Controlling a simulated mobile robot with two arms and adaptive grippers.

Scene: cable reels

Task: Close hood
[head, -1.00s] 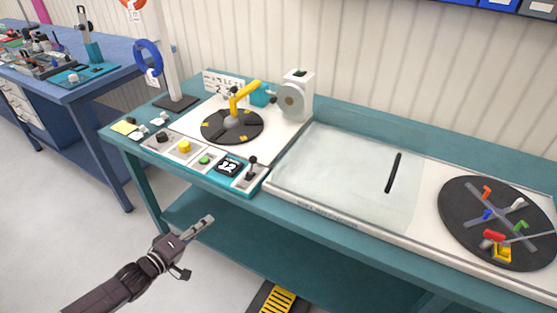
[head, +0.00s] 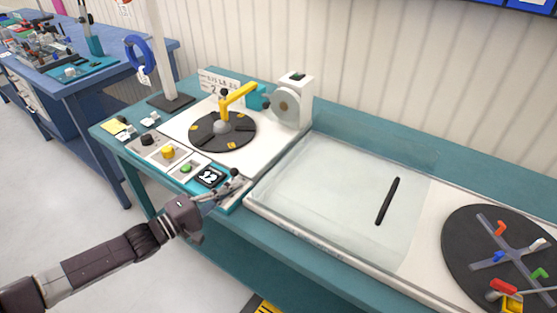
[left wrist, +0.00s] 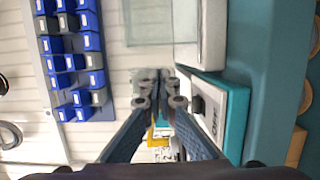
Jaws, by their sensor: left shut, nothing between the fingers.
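The hood is a clear flat panel (head: 325,190) lying over the white middle part of the bench in the head view. Its black bar handle (head: 388,201) is near its right side. The dark turntable (head: 500,255) to the right of the panel is uncovered. My left gripper (head: 238,188) is shut and empty at the front edge of the control panel, by the lever, left of the hood and apart from the handle. Its fingers also show in the left wrist view (left wrist: 160,90). My right gripper is not in view.
A dark reel disc with a yellow arm (head: 236,95) stands behind the control buttons, with a grey wheel on a white post (head: 292,102) beside it. Coloured clips sit on the right turntable. A blue bench (head: 105,75) stands at the back left.

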